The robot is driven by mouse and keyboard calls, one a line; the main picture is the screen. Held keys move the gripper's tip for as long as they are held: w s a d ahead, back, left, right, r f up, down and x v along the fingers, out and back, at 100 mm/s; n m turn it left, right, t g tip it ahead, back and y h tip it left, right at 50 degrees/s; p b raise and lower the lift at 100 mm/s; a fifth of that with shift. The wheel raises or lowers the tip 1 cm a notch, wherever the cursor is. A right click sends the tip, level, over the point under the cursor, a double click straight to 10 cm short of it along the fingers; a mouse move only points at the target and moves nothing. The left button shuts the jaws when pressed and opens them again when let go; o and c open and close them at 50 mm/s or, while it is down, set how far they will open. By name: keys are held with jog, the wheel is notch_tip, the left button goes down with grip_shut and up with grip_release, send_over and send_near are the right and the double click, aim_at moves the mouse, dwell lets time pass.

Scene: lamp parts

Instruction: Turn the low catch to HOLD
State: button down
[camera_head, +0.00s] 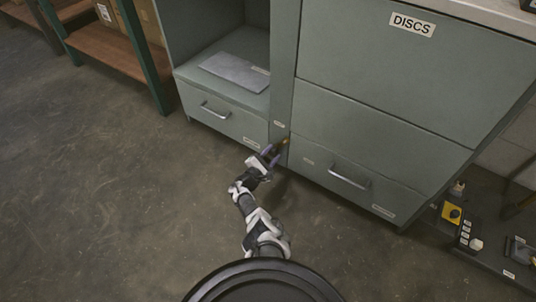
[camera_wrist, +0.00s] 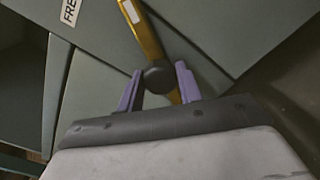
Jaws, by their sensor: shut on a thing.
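The low catch is a yellow lever (camera_wrist: 138,24) with a round black knob (camera_wrist: 159,79), on the grey-green cabinet front. In the wrist view the lever slants from the top down to the knob. A white label (camera_wrist: 70,11) reading "FRE", cut off by the edge, is left of the lever. I see no readable HOLD mark. My gripper (camera_wrist: 158,73) has its purple fingers on both sides of the knob and is shut on it. In the head view my gripper (camera_head: 273,152) reaches the lever (camera_head: 284,142) low on the post between the drawers; the knob is hidden there.
A drawer with a handle (camera_head: 216,110) is left of the catch and another drawer handle (camera_head: 349,177) is right. The "DISCS" panel (camera_head: 410,24) is above. A dark board (camera_head: 492,240) with small parts lies at right. The floor at left (camera_head: 100,190) is clear.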

dwell(0.4)
jog(key=c, duration=0.9)
grip_release()
jog(key=shift+c, duration=0.2)
jog(key=shift+r, duration=0.1)
notch_tip(320, 180, up, 20)
jog(key=p, duration=1.2)
